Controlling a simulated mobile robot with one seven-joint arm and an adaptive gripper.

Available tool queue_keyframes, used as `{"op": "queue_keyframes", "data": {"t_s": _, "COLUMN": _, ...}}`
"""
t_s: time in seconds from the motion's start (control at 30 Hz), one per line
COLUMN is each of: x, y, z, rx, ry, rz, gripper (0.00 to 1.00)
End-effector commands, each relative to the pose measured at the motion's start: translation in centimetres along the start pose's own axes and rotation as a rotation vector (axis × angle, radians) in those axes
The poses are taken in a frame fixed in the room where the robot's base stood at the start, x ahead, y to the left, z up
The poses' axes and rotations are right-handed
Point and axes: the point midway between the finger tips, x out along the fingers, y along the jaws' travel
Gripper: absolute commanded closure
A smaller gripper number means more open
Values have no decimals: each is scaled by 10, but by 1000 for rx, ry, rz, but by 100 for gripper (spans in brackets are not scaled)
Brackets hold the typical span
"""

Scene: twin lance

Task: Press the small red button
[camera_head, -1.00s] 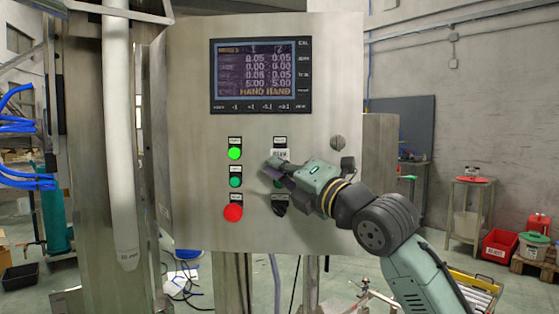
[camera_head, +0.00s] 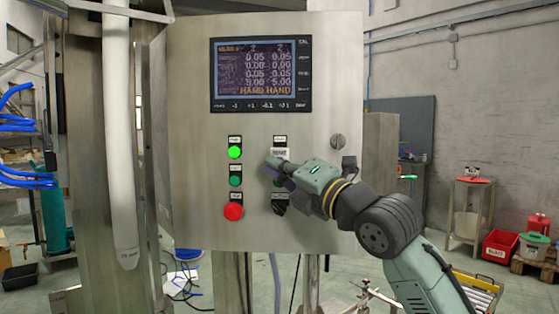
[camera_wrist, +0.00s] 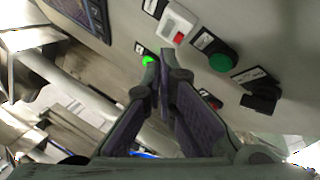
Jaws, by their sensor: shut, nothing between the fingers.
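The small red button (camera_wrist: 179,38) sits in a white switch block (camera_wrist: 172,24) on the metal panel, at the top of the wrist view. In the head view the white block (camera_head: 280,153) shows just above my fingertips; its red part cannot be made out there. My gripper (camera_head: 270,165) is shut and empty in front of the panel's right button column. In the wrist view its fingertips (camera_wrist: 162,75) appear below the red button, apart from it in the picture. I cannot tell whether the tips touch the panel.
The panel also carries a lit green button (camera_head: 235,153), a dark green button (camera_head: 236,181) and a large red button (camera_head: 233,212). A black knob (camera_wrist: 262,98) and another green button (camera_wrist: 222,61) are close by. A display (camera_head: 260,75) is above.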

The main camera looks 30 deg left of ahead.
Motion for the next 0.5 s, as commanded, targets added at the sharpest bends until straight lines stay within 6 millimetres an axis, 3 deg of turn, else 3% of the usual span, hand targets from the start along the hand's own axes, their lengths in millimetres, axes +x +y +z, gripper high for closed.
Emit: {"op": "queue_keyframes", "data": {"t_s": 0.5, "x": -30, "y": 21, "z": -22, "rx": -2, "ry": 0, "rz": 0, "gripper": 100}}
